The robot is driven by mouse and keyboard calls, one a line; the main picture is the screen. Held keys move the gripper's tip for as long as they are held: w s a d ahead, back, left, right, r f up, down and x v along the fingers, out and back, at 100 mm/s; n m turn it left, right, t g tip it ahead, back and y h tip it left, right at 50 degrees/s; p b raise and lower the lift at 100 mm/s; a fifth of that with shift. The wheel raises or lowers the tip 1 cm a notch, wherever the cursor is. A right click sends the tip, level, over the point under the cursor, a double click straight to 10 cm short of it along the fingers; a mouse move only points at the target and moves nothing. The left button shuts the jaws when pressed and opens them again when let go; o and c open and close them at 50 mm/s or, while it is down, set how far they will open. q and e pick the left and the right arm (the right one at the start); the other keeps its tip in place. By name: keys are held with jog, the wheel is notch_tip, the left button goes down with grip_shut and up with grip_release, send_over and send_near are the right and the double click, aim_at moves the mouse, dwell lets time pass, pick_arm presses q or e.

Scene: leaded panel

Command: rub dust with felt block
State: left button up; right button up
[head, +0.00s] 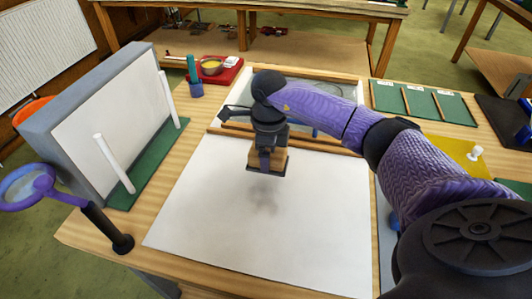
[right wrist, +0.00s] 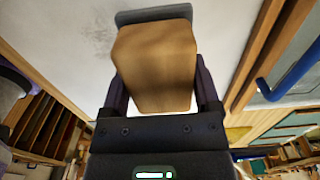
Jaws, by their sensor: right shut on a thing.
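The felt block (head: 280,158) is a wooden block with a dark grey felt pad at its bottom. My right gripper (head: 266,152) is shut on it and holds it over the white sheet (head: 210,230), pad downward. In the right wrist view the block (right wrist: 155,65) sits between both fingers, with the felt (right wrist: 153,14) at its far end. The dust (head: 263,197) is a faint grey smudge on the sheet, just in front of the block; it also shows in the right wrist view (right wrist: 92,38). I cannot tell whether the felt touches the sheet. My left gripper is out of view.
A wood-framed leaded panel (head: 330,88) lies behind the sheet, partly hidden by my right arm. A grey board on a green base (head: 150,165) and a magnifier (head: 28,186) stand left. Green trays (head: 424,104) lie back right. The sheet's front is clear.

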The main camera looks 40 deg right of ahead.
jog(key=shift+r+p, duration=0.95)
jog(key=shift+r, duration=0.55)
jog(key=shift+f, duration=0.1)
